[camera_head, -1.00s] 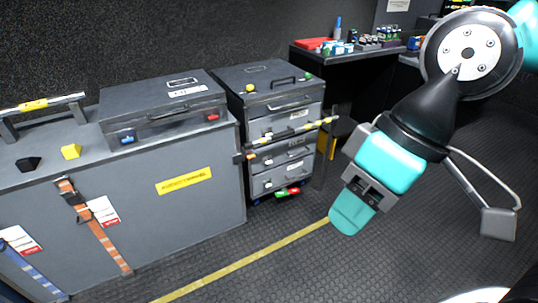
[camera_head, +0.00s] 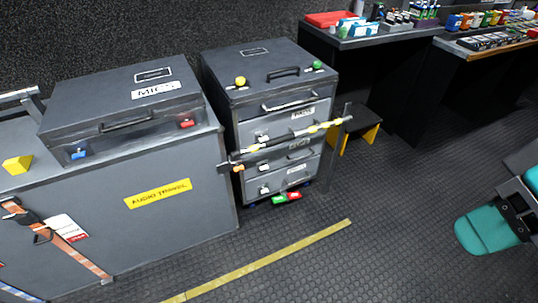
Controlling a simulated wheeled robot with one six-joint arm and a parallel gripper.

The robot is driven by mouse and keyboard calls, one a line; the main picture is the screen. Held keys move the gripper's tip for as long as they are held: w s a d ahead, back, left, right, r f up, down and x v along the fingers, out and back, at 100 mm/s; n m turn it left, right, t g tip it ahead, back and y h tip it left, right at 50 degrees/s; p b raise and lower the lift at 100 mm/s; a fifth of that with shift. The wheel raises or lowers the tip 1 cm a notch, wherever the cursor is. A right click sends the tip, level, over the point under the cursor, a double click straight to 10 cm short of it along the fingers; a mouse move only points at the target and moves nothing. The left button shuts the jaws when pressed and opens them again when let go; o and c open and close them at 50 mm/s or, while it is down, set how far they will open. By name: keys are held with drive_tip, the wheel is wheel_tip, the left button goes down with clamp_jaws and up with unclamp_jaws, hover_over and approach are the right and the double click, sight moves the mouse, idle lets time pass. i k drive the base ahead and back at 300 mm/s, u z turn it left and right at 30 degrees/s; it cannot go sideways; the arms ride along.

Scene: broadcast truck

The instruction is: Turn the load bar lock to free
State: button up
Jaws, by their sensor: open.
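The load bar (camera_head: 290,139), banded in yellow and dark, runs across the front of the grey drawer cabinet (camera_head: 240,112). Its left end meets an orange-brown fitting (camera_head: 237,168) at the corner of the grey case; its right end meets an upright post (camera_head: 338,150). A small yellow part (camera_head: 252,148) sits on the bar near its left end. I cannot tell which part is the lock or how it is set. My gripper (camera_head: 490,228) is at the right edge, partly cut off, open, with teal fingers, over the floor well right of the bar and apart from it.
A grey case labelled MICS (camera_head: 120,112) stands on the audio travel case (camera_head: 90,225). A step stool (camera_head: 362,128) stands behind the post. Desks with small items (camera_head: 385,38) line the back right. Open floor with a yellow stripe (camera_head: 270,260) lies in front.

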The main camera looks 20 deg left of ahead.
sight(238, 167)
drive_tip(key=u, duration=0.3)
drive_tip(key=i, duration=1)
drive_tip(key=u, duration=0.65)
